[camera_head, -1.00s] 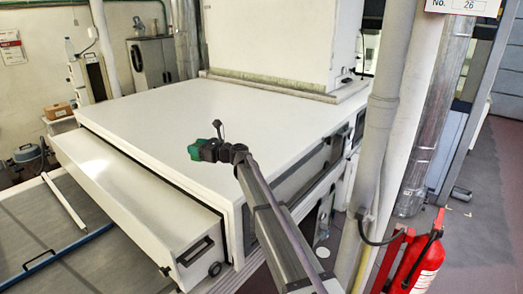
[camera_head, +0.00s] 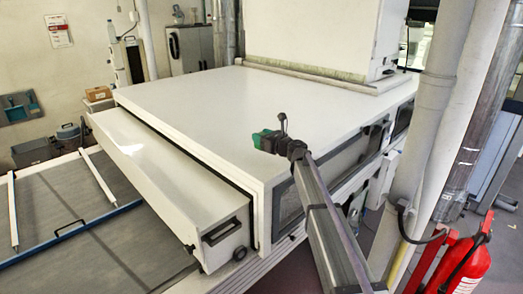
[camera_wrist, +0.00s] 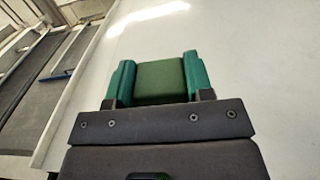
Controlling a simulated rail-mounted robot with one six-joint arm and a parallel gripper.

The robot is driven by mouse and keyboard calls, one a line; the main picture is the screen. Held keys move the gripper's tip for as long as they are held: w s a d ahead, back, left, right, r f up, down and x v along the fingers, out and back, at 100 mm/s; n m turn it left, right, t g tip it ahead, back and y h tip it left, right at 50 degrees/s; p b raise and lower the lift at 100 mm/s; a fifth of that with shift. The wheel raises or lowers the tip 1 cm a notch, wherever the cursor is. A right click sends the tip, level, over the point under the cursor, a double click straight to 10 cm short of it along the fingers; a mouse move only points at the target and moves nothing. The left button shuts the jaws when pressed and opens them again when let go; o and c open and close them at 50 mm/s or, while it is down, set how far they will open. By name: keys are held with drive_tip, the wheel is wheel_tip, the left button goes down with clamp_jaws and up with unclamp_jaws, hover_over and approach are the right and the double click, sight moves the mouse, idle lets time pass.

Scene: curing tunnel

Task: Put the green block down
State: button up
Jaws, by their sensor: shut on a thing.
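The green block (camera_wrist: 160,80) sits between the two teal fingers of my gripper (camera_wrist: 158,78) in the wrist view, and the fingers are shut on it. In the head view my gripper (camera_head: 264,141) shows over the near part of the large white flat top (camera_head: 210,100) of the tunnel housing. The block cannot be told apart from the fingers there. In the wrist view the white surface (camera_wrist: 250,60) lies beyond and below the block. I cannot tell how high the block is above it.
A long white drawer-like box (camera_head: 160,185) with a black handle juts out at the left of the housing. Grey pipes (camera_head: 440,110) and a red fire extinguisher (camera_head: 465,262) stand at the right. A white upright housing (camera_head: 300,30) rises at the back. The white top is otherwise clear.

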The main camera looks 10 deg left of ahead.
wheel_tip(320, 180, down, 3)
drive_tip(key=shift+f+b, duration=0.2)
drive_tip(key=shift+b, duration=0.85)
drive_tip(key=shift+r+p, duration=0.3)
drive_tip(key=shift+f+b, duration=0.3)
drive_tip(key=o, duration=1)
drive_tip(key=shift+r, duration=0.1)
drive_tip(key=shift+r+p, duration=0.4)
drive_tip(key=shift+p, duration=0.1)
drive_tip(key=v, duration=1.2)
drive_tip(key=shift+f, duration=0.2)
